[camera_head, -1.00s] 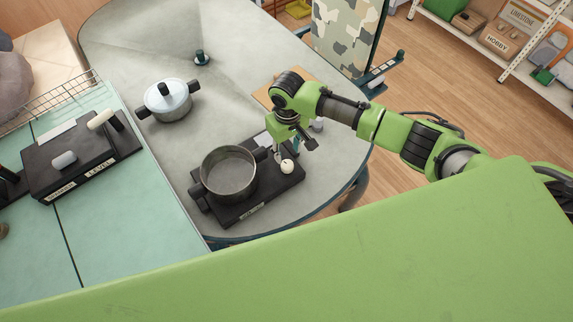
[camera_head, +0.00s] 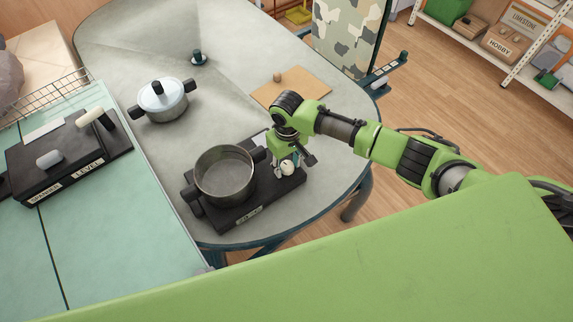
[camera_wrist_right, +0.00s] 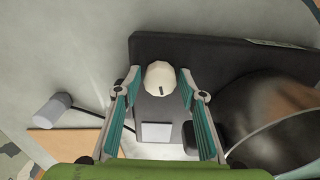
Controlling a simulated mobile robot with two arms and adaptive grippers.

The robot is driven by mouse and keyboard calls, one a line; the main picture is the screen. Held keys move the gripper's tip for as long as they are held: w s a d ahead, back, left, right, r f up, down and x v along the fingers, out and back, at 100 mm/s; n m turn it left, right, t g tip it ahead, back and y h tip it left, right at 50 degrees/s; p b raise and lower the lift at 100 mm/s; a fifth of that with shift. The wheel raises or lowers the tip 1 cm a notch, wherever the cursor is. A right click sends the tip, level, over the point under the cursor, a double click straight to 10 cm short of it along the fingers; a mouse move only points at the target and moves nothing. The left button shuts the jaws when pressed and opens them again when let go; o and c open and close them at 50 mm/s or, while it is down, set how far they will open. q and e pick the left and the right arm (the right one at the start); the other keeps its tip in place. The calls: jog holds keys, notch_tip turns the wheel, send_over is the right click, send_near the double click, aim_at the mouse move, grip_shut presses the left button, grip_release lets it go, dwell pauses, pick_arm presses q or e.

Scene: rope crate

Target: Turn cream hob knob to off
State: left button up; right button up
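The cream hob knob (camera_head: 287,168) sits on the right part of the black hob (camera_head: 236,222), with a dark mark on its face in the right wrist view (camera_wrist_right: 160,78). My right gripper (camera_head: 284,166) is over the knob. In the right wrist view its two fingers (camera_wrist_right: 160,88) are apart, one on each side of the knob, with small gaps showing. The gripper partly hides the knob in the head view. My left gripper is not in view.
An open grey pot (camera_head: 224,174) stands on the hob, close to my right gripper. A lidded pot (camera_head: 163,98) stands farther back on the grey table. A tan board (camera_head: 291,88) lies behind my right arm. A black device (camera_head: 68,158) is at left.

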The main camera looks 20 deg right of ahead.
grip_shut()
jog(key=n, duration=0.4)
jog(key=shift+n, duration=0.3)
jog(key=shift+f+n, duration=0.1)
jog(key=shift+n, duration=0.9)
jog(key=n, duration=0.2)
jog(key=shift+s+n, duration=0.1)
jog(key=shift+n, duration=0.3)
jog(key=n, duration=0.3)
jog(key=shift+f+n, duration=0.1)
jog(key=shift+n, duration=0.3)
jog(key=shift+s, duration=0.1)
